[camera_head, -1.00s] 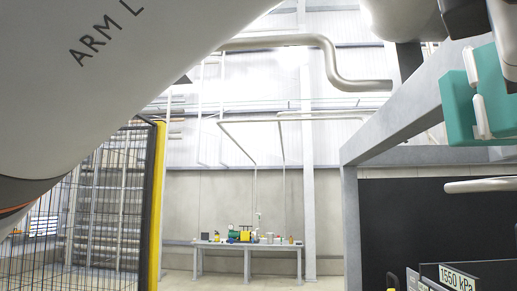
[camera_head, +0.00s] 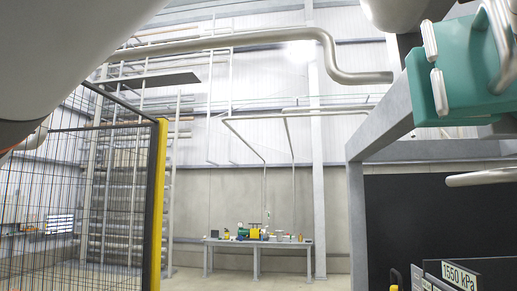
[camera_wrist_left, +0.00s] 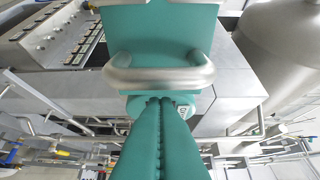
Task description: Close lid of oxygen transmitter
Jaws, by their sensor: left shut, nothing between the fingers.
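The oxygen transmitter is most likely the teal housing (camera_head: 465,75) at the upper right of the head view, with white tabs along its left side and a curved silver bar at the right edge. In the left wrist view a teal panel (camera_wrist_left: 160,16) stands behind a silver bar handle (camera_wrist_left: 160,80). I cannot tell how far the lid is open. My left gripper (camera_wrist_left: 160,102) shows as long teal fingers pressed together, empty, with tips just below the handle. Contact is unclear. My right gripper is not in view.
A grey frame (camera_head: 357,200) and a sign reading 1550 kPa (camera_head: 459,275) stand at the right of the head view. A mesh fence with a yellow post (camera_head: 155,210) is at the left. A workbench (camera_head: 258,243) stands by the far wall. A large tank (camera_wrist_left: 285,40) is at the wrist view's right.

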